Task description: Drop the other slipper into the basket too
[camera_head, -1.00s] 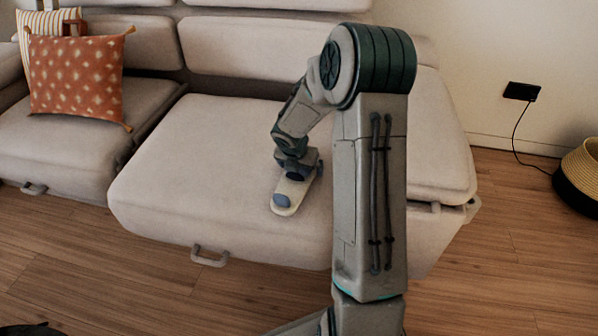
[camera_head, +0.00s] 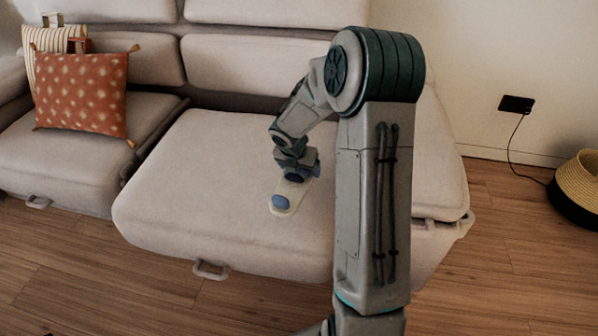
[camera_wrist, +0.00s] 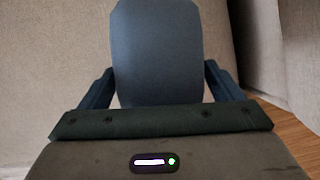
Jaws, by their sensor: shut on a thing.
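My gripper (camera_head: 297,168) is shut on a slipper (camera_head: 286,198) over the front part of the sofa seat. The slipper has a pale sole and a blue-grey upper; its toe points toward the front of the seat. In the wrist view the slipper (camera_wrist: 157,50) shows as a dark blue-grey shape between the two fingers of my gripper (camera_wrist: 160,85). I cannot tell how much gap is under it. The basket (camera_head: 582,183), woven straw above and black below, stands on the floor at the right edge, partly cut off. Its inside is not visible.
The beige sofa (camera_head: 190,165) fills the middle and left. An orange dotted cushion (camera_head: 85,95) and a striped cushion (camera_head: 40,45) rest at its left. Wood floor (camera_head: 490,230) lies open between sofa and basket. A black wall socket (camera_head: 517,104) trails a cord.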

